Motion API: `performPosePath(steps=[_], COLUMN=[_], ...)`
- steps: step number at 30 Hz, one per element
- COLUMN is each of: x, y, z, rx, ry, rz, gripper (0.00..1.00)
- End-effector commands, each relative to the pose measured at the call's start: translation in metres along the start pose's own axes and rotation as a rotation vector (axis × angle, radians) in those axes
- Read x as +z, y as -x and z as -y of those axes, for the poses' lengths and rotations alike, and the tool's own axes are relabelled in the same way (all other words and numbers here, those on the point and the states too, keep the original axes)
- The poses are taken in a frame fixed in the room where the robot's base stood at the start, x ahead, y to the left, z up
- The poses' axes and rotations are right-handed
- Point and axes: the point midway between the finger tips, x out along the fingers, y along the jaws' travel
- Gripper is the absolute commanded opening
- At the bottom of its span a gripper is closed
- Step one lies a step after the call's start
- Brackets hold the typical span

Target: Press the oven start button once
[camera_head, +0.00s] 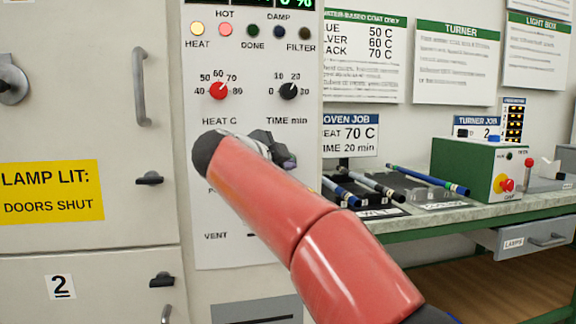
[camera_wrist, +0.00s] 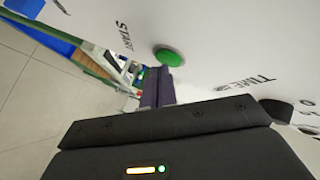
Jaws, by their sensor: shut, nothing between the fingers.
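The oven start button is a green round button (camera_wrist: 170,56) beside the word START on the white oven panel in the wrist view. In the head view my red arm and wrist hide it. My gripper (camera_wrist: 158,77) is shut and empty, and its dark fingertips are right at the button's lower edge in the wrist view. I cannot tell whether they touch it. In the head view my gripper (camera_head: 286,156) is at the oven panel (camera_head: 205,140), below the TIME dial, and partly hidden by my wrist.
A red HEAT knob (camera_head: 218,91) and a black TIME knob (camera_head: 289,91) are above my gripper. The HEAT lamp (camera_head: 197,29) looks pale yellow and the HOT lamp (camera_head: 225,29) pinkish. At right, a bench (camera_head: 500,211) holds several rods and a green box (camera_head: 465,165).

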Motion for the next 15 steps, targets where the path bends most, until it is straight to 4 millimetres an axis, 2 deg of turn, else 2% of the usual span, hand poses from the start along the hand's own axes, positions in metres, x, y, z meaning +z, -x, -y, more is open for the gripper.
performPosePath(steps=[4,15], x=[-0.0030,-0.0053], y=[0.0048,0.0072], z=[-0.0063,-0.0061], rx=[-0.001,0.001], ry=[-0.002,-0.001], rz=[-0.001,0.000], gripper=[0.00,0.00])
